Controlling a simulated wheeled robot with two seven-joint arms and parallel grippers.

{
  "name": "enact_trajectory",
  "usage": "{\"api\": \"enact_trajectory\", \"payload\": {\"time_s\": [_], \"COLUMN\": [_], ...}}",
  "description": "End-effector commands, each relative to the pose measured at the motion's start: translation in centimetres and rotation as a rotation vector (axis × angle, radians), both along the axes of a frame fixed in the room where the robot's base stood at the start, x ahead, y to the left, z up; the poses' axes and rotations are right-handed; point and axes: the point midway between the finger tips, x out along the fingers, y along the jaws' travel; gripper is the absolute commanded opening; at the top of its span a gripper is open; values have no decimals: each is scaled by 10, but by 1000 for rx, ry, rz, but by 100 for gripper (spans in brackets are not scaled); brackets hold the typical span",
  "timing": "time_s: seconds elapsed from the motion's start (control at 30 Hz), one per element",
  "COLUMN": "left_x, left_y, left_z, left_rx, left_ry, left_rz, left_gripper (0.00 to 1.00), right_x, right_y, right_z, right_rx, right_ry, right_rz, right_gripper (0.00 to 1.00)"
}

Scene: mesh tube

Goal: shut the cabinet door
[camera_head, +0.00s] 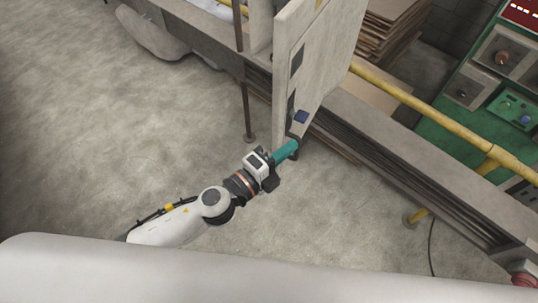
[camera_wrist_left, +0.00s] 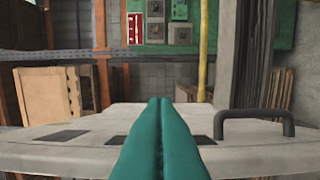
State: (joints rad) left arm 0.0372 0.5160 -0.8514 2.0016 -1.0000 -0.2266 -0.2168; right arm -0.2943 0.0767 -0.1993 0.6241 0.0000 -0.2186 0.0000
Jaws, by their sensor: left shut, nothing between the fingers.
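The cabinet door (camera_head: 326,50) is a worn beige panel standing open at the upper middle of the head view, with dark patches on its face and edge. My left gripper (camera_head: 292,146) has teal fingers, shut and empty, with the tips by the door's lower end. In the left wrist view the door (camera_wrist_left: 75,148) lies across the bottom, with a dark bar handle (camera_wrist_left: 254,119) on the right. The shut fingers (camera_wrist_left: 160,102) overlap the door there; I cannot tell whether they touch it. My right gripper is not in view.
A yellow rail (camera_head: 430,111) and a long grey beam (camera_head: 390,145) run down to the right behind the door. Green control panels (camera_head: 512,105) stand at the far right. Stacked boards (camera_head: 392,25) are behind the door.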

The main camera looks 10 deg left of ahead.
Motion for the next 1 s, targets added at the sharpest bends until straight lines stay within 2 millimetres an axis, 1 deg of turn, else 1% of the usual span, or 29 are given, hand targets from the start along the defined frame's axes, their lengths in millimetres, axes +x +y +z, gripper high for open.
{"api": "enact_trajectory", "payload": {"time_s": [0.03, 0.1, 0.2, 0.3, 0.4, 0.83, 1.0], "left_x": [10, 20, 24, 29, 31, 32, 35], "left_y": [-8, -17, 2, 13, 19, 23, 30], "left_z": [4, 4, -1, -1, -1, -1, -3], "left_rx": [-1, -1, 4, 1, 0, -1, 2], "left_ry": [-2, -2, 0, 0, 0, 1, -1], "left_rz": [1, 0, 2, 1, 0, -2, -29], "left_gripper": [0, 0, 0, 0, 0, 0, 0], "right_x": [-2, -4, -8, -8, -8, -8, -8], "right_y": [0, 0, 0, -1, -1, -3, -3], "right_z": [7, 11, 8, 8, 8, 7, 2], "right_rx": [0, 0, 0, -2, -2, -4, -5], "right_ry": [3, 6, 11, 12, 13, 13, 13], "right_rz": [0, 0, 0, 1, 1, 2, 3], "right_gripper": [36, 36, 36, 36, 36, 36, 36]}}
